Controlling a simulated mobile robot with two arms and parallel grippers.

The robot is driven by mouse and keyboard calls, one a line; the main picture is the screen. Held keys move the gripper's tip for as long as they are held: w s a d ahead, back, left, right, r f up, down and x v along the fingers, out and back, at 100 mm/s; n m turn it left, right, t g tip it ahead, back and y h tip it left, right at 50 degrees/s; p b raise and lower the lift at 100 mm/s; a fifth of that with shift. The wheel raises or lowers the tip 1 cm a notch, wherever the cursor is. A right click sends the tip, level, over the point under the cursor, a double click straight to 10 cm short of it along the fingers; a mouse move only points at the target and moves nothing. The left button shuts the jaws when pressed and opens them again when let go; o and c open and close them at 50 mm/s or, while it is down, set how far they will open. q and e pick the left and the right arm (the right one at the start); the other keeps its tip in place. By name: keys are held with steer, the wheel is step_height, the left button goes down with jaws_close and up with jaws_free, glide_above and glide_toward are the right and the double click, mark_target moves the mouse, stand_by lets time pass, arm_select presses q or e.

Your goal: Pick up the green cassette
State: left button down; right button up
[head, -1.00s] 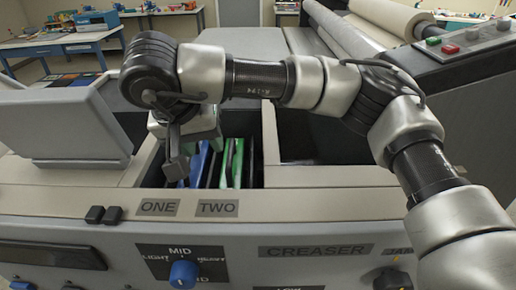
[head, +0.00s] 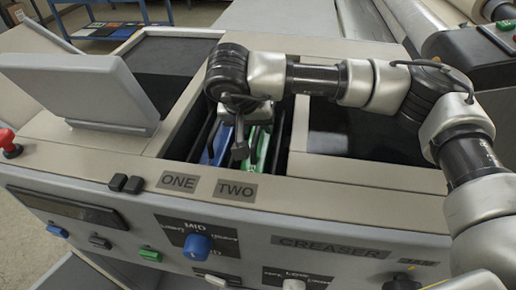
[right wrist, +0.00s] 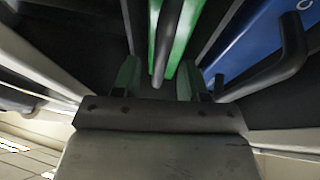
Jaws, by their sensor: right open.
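The green cassette (head: 262,150) stands upright in the open bay of the creaser machine, at the right of the blue cassette (head: 221,146). My right gripper (head: 240,146) hangs over the bay, in front of the cassettes, and hides part of them. In the right wrist view the green cassette (right wrist: 182,35) with its dark handle bar is ahead of my right gripper (right wrist: 158,82), between the lines of its two open fingers. The jaws hold nothing that I can see. I cannot tell whether they touch the handle. My left gripper is not in view.
The blue cassette with a dark handle shows close by in the right wrist view (right wrist: 255,42). Labels ONE and TWO (head: 235,190) are on the front ledge. A raised grey panel (head: 75,90) stands at the left. Bay walls are close around the gripper.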

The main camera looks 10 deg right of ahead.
steer(key=shift+x, duration=1.05)
steer(key=shift+r, duration=0.1)
jaws_close()
steer(key=shift+r, duration=0.1)
stand_by(0.4)
